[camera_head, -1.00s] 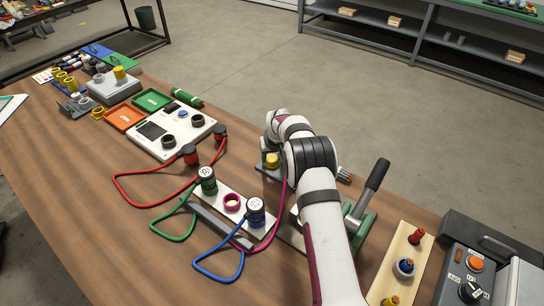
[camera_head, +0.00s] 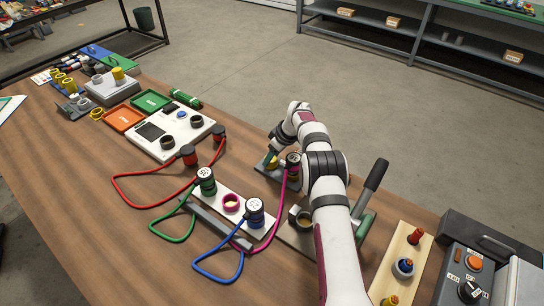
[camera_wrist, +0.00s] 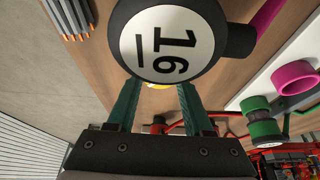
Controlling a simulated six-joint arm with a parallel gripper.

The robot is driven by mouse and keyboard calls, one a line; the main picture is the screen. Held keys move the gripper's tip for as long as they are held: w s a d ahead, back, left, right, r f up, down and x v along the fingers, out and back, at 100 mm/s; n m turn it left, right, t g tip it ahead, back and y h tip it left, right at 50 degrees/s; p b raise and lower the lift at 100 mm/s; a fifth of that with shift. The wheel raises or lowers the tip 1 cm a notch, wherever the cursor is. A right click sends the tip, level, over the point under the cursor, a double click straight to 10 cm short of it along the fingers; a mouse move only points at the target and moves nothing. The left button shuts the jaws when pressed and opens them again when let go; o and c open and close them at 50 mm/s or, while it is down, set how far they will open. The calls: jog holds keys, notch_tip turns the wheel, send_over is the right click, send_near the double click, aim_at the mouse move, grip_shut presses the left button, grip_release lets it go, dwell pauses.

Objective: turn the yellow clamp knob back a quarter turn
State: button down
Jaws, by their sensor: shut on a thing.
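The yellow clamp knob (camera_head: 273,164) is on a grey plate on the wooden bench, mostly covered by my gripper in the head view. In the wrist view a bit of the yellow knob (camera_wrist: 157,86) shows between my green fingers. My gripper (camera_head: 270,159) comes down over it and is shut on it; in the wrist view my fingertips (camera_wrist: 157,84) are partly hidden by a black cap. That cap, labelled 16 (camera_wrist: 165,42), has a magenta hose and stands close beside the knob. The cap (camera_head: 293,158) is upright in the head view. The knob's angle cannot be seen.
A white strip with a magenta ring (camera_head: 231,203), a green-hosed plug (camera_head: 207,182) and a blue-hosed plug (camera_head: 255,210) lies to the left. A lever (camera_head: 372,183) stands to the right. A white panel (camera_head: 160,138) sits further left. Bare bench lies at the front left.

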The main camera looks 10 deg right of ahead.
jog(key=shift+n, duration=0.3)
jog(key=shift+c, duration=1.5)
grip_release()
jog(key=v, duration=1.5)
jog(key=shift+d+r, duration=0.15)
jog(key=shift+r, duration=0.25)
